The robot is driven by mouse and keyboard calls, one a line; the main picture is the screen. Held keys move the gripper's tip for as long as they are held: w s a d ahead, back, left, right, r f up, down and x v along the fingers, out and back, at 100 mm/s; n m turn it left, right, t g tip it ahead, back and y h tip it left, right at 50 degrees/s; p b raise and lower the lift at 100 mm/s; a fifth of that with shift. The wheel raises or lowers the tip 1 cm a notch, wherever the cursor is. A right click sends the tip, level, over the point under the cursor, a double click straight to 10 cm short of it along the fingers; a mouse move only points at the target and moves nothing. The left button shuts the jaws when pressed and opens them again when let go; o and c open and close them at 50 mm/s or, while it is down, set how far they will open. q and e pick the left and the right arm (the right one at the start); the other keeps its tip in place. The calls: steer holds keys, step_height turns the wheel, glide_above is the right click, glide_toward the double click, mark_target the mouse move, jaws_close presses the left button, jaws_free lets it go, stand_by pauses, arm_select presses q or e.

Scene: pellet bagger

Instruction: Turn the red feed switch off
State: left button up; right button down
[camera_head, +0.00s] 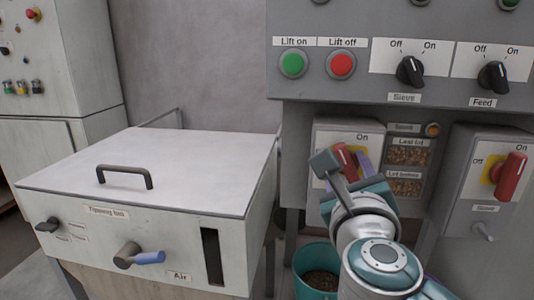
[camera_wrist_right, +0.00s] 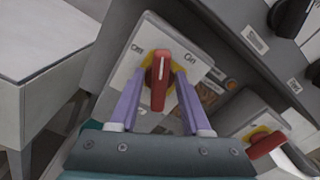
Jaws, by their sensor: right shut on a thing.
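A red rotary handle (camera_wrist_right: 159,82) sits on a yellow plate on a grey switch box (camera_head: 320,130). My right gripper (camera_wrist_right: 163,76) is shut on this handle, one purple finger on each side. In the wrist view the handle points between the Off and On marks of its tilted white label. In the head view my right gripper (camera_head: 346,163) covers much of the handle and the Off side. The name label of this box is hidden. A second red handle (camera_head: 511,176) on a yellow plate stands to the right, pointing near On. My left gripper is not in view.
Above is a grey panel with a green button (camera_head: 293,63), a red button (camera_head: 341,65) and black Sieve (camera_head: 410,71) and Feed (camera_head: 493,77) knobs. A tipping box (camera_head: 190,160) stands left. A teal bucket (camera_head: 318,258) is below my right arm.

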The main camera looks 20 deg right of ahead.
steer(key=n+p, duration=0.1)
steer(key=n, duration=0.2)
steer(key=shift+a, duration=0.1)
steer(key=shift+w+a+f+n+p, duration=0.15)
steer(key=shift+n+p, duration=0.55)
steer(key=shift+n, duration=1.65)
steer(key=shift+s+d+f+n+p, duration=0.15)
steer(key=shift+n+p, duration=0.55)
steer(key=shift+n, duration=1.65)
steer(key=shift+w+a, duration=0.1)
steer(key=c, duration=0.7)
jaws_free()
